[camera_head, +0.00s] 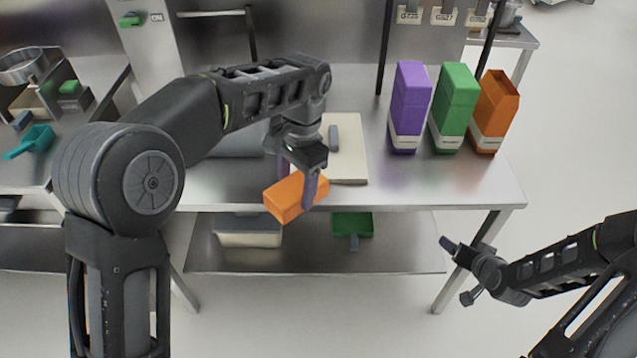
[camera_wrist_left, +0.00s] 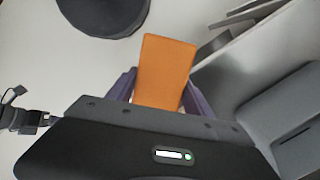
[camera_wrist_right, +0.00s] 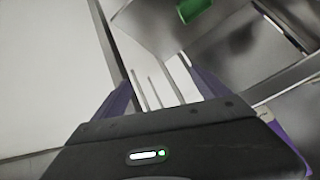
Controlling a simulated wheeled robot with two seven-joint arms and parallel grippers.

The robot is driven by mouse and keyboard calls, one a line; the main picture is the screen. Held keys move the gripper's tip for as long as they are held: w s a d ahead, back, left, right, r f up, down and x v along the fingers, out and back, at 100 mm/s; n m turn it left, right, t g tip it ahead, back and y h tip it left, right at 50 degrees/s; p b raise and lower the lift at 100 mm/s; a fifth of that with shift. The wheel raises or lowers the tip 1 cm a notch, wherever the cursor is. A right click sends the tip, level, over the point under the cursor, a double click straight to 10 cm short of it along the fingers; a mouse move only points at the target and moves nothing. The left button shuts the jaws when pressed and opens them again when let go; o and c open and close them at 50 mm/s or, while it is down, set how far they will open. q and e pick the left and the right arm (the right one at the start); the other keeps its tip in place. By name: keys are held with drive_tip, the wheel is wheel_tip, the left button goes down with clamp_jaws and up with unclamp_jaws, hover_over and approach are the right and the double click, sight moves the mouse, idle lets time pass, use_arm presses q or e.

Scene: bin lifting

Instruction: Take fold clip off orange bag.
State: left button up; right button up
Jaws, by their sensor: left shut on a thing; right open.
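The orange bag (camera_head: 495,112) stands at the right end of the steel table, beside a green and a purple bag. Its top looks slanted; I cannot make out a clip on it. A small grey bar (camera_head: 334,138), perhaps a clip, lies on the pale board. My left gripper (camera_head: 297,191) is shut on a plain orange box-like piece (camera_head: 284,201), held tilted at the table's front edge. This piece also shows between the fingers in the left wrist view (camera_wrist_left: 165,72). My right gripper (camera_head: 457,271) is open and empty, low in front of the table's right end.
The pale board (camera_head: 352,165) lies mid-table. The purple bag (camera_head: 409,105) and green bag (camera_head: 454,105) stand close together. A green scoop-like thing (camera_head: 351,224) and a pale bin (camera_head: 247,238) are on the lower shelf. The table's front right is bare.

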use_arm(q)
drive_tip(key=a+f+n, duration=0.2)
drive_tip(key=a+n, duration=0.3)
drive_tip(key=a, duration=0.3)
drive_tip(key=w+a+f+n+h, duration=0.1)
drive_tip(key=a+f+n, duration=0.1)
drive_tip(key=a+n, duration=0.3)
drive_tip(key=a, duration=0.3)
drive_tip(key=shift+a+g, duration=0.3)
drive_tip(key=shift+g, duration=0.1)
use_arm(e)
drive_tip(key=s+a+f+n+g+y, duration=0.1)
drive_tip(key=s+a+f+g, duration=0.2)
drive_tip(key=s+a, duration=0.3)
drive_tip(key=s+a+f+n+g+y, duration=0.1)
drive_tip(key=s+a+f, duration=0.3)
drive_tip(key=a, duration=1)
drive_tip(key=s+a+f+n+g+y, duration=0.1)
drive_tip(key=s+a+f+g, duration=0.3)
drive_tip(key=s+a, duration=0.6)
drive_tip(key=shift+g+y, duration=0.3)
drive_tip(key=shift+y, duration=0.6)
